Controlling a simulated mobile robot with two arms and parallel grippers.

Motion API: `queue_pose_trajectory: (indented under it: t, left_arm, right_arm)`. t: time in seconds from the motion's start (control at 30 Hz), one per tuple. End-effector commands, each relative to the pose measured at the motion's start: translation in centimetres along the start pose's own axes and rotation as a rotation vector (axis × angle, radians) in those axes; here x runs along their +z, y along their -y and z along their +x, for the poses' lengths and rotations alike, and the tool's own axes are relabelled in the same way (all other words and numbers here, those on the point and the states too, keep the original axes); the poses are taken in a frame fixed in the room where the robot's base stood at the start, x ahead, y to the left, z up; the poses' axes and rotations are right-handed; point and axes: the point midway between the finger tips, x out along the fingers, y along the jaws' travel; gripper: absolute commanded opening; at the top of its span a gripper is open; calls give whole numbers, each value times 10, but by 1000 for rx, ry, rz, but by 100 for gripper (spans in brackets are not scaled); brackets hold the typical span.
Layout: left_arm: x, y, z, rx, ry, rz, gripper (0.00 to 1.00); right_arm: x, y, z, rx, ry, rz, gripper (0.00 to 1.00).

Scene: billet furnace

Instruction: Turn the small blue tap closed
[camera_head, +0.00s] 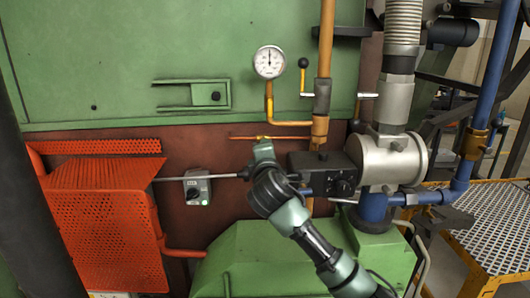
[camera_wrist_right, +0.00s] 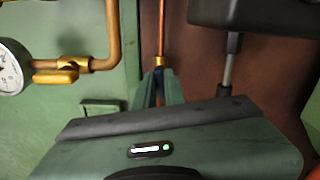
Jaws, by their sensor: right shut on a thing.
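My right gripper (camera_head: 263,147) reaches up in the head view to the thin copper pipe in front of the red-brown panel. In the right wrist view its two green fingers (camera_wrist_right: 158,90) are close together around a narrow blue piece, the small blue tap (camera_wrist_right: 153,97), just below a brass fitting (camera_wrist_right: 160,63) on the copper pipe. Most of the tap is hidden between the fingers, so its handle angle cannot be told. In the head view the gripper covers it. My left gripper is in neither view.
A pressure gauge (camera_head: 269,62) on a brass pipe and a black-knobbed lever (camera_head: 303,64) are above. A dark valve block (camera_head: 325,173) stands close to the right of the gripper. An orange mesh guard (camera_head: 105,225) is at left, a small switch box (camera_head: 197,188) between.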

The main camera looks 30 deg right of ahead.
Motion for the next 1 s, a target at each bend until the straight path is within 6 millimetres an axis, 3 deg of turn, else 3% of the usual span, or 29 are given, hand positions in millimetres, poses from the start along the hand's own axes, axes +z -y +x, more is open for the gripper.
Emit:
queue_pose_trajectory:
  t: [0.4,0.97,1.0]
  left_arm:
    - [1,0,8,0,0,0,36]
    - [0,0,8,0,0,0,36]
    - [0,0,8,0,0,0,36]
  right_arm:
    - [0,2,0,-1,2,191,0]
    - [0,2,0,-2,2,219,0]
    - [0,2,0,-2,2,219,19]
